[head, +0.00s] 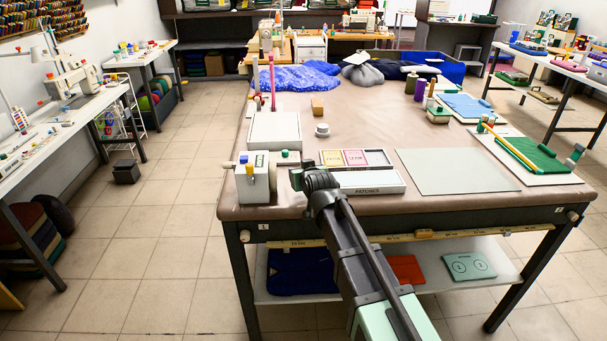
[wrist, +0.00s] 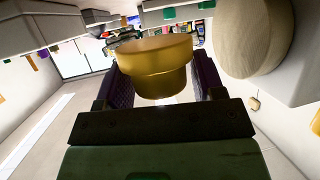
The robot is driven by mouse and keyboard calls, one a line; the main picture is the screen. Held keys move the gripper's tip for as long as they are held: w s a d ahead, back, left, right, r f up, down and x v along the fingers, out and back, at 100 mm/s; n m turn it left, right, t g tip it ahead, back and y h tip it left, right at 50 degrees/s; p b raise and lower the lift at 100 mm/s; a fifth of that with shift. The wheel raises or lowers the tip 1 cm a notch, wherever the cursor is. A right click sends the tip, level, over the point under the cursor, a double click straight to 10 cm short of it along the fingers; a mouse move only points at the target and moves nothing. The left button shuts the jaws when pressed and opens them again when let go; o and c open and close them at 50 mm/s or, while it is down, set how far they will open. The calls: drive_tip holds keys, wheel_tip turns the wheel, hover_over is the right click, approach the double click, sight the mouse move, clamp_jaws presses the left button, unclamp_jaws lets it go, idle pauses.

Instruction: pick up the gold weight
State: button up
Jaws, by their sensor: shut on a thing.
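The gold weight (wrist: 155,58), a stepped round piece with a wide rim and a narrower lower part, shows in the wrist view between the two dark purple finger pads. My gripper (wrist: 163,78) is shut on its narrower part, and the wide rim stands out beyond the pads. In the head view the dark end of my arm (head: 305,180) is at the table's near edge, just right of a white machine (head: 258,182). I cannot make out the weight there.
The machine stands close to my gripper. A tray labelled patches (head: 368,190) lies to the right, with a grey-green mat (head: 455,171) beyond it. A white box (head: 274,131) sits behind the machine. A large pale round part (wrist: 252,38) is close beside the weight in the wrist view.

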wheel_tip(320, 180, up, 16)
drive_tip(key=p, duration=1.3)
drive_tip(key=shift+p, duration=0.35)
